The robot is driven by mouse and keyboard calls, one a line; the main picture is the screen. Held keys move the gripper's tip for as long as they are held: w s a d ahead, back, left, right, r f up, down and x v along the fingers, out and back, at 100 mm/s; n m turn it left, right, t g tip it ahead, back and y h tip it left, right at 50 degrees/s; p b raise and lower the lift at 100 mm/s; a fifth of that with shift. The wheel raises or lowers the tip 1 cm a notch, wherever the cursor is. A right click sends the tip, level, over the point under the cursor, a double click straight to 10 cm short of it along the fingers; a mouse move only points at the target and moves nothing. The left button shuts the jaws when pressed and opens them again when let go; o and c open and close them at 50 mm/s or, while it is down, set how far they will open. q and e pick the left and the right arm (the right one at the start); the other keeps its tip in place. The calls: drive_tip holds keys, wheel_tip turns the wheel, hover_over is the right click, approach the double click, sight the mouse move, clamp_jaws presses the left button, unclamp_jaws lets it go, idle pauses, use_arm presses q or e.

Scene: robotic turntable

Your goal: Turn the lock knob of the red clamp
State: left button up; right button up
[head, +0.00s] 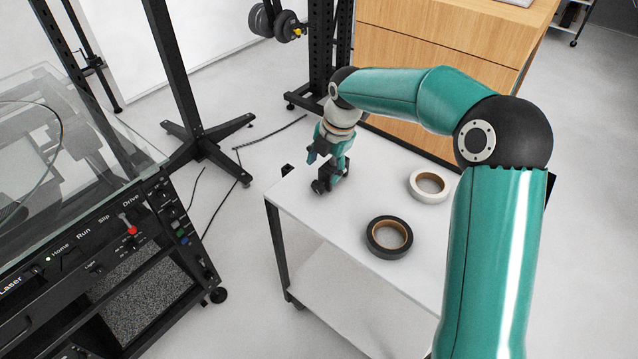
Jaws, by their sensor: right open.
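No red clamp can be clearly made out. A small red part (132,230) shows on the black control panel at the left, near the "Drive" label; whether it is the clamp or a knob I cannot tell. My right gripper (329,166) is open and points down over the far left part of the white table, well to the right of the panel. A small dark item (321,187) is at its fingertips; I cannot tell if it is a separate thing. My left gripper is out of view.
The white table (345,230) bears a black tape roll (389,237) and a white tape roll (429,186). A black stand (205,138) and a cable lie on the floor behind. A wooden cabinet (410,65) stands at the back. Floor between panel and table is mostly clear.

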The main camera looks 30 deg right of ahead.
sight(315, 181)
drive_tip(key=x, duration=0.7)
drive_tip(key=shift+f, duration=0.25)
drive_tip(key=shift+c, duration=0.3)
drive_tip(key=c, duration=1.1)
drive_tip(key=shift+w+r+p, duration=0.1)
drive_tip(key=shift+r+p, duration=0.1)
drive_tip(key=shift+p, duration=0.5)
drive_tip(key=g+p, duration=0.1)
drive_tip(key=p, duration=0.1)
drive_tip(key=g+p, duration=0.1)
drive_tip(key=p, duration=0.2)
drive_tip(key=g+h+p, duration=0.1)
drive_tip(key=g+p, duration=0.1)
drive_tip(key=shift+w+a+r+p, duration=0.1)
drive_tip(key=shift+w+a+p, duration=0.05)
drive_tip(key=shift+w+p, duration=0.15)
drive_tip(key=shift+f+g+h+p, duration=0.25)
drive_tip(key=shift+g+h+p, duration=0.15)
drive_tip(key=shift+g+p, duration=0.3)
drive_tip(key=shift+w+g, duration=0.1)
drive_tip(key=shift+g, duration=0.2)
drive_tip(key=shift+f+g, duration=0.1)
drive_tip(key=shift+g, duration=0.2)
